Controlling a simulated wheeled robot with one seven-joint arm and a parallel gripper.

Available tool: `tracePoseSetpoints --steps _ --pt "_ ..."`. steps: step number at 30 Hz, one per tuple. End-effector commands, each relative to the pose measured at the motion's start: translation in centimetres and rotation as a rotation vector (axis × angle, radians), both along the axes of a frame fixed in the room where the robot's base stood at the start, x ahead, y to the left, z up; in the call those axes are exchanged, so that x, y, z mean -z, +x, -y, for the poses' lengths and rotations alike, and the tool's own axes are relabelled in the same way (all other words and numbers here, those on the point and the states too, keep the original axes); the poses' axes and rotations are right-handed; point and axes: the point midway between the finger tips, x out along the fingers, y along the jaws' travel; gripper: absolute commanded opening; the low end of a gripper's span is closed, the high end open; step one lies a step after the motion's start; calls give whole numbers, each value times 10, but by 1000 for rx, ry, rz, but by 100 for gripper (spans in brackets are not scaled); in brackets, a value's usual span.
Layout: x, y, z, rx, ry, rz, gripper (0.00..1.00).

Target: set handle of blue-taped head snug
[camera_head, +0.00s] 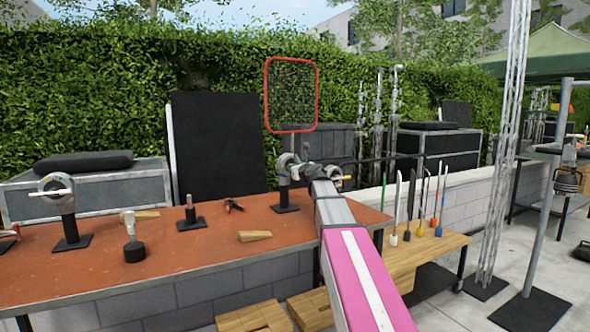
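A grip head (285,172) stands on a black base at the right part of the table, under a red-framed mesh flag. My gripper (308,171) is at this head, at the far end of my arm. The arm and wrist cover part of the head, and its handle cannot be made out. I cannot tell whether the fingers touch it, or whether they are open or shut. A second grip head (55,187), a grey disc with a pale handle sticking out sideways, stands on a black post at the left. I cannot make out blue tape on either head.
The orange-brown table (90,265) also holds a mallet-like tool (133,240), a short black post (190,216), a wooden wedge (255,236) and red-handled pliers (233,205). The red-framed flag (291,95) rises above the head. Several coloured tools stand right of my arm.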

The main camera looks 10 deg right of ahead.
Motion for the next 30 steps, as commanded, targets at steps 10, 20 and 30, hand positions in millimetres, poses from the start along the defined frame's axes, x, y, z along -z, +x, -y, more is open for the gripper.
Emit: tracePoseSetpoints --steps 10,20,30 --pt "2 -1 0 -2 14 -8 0" --pt "1 -1 0 -2 14 -7 49" --pt "1 -6 1 -1 14 -6 49"
